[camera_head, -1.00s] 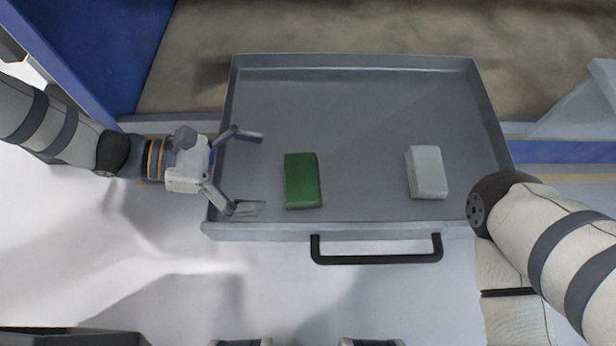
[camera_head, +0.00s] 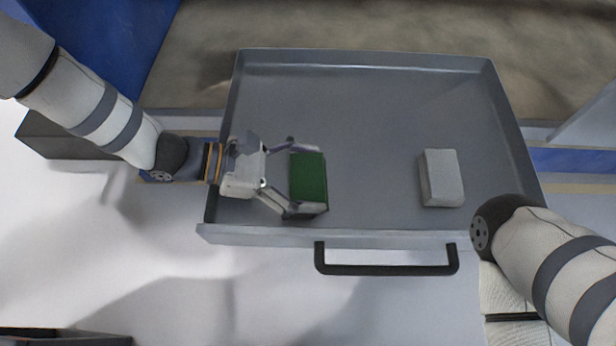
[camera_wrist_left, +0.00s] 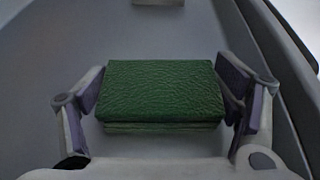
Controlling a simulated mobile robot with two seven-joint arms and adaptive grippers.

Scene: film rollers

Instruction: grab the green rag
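The green rag (camera_head: 309,180) is a folded block lying in the left part of the open grey drawer (camera_head: 380,110). It also shows in the left wrist view (camera_wrist_left: 163,92), between the two fingers. My left gripper (camera_head: 306,180) is open around the rag, one finger at its far end and one at its near end. In the left wrist view the left gripper (camera_wrist_left: 165,100) has a finger on each side, with a small gap at the left; contact at the right is hard to tell. My right gripper is not clearly seen; only the right arm shows at the lower right.
A light grey block (camera_head: 441,178) lies in the right part of the drawer. The drawer has low walls and a black handle (camera_head: 386,270) in front. A blue panel (camera_head: 110,50) stands at the upper left. The drawer's middle is clear.

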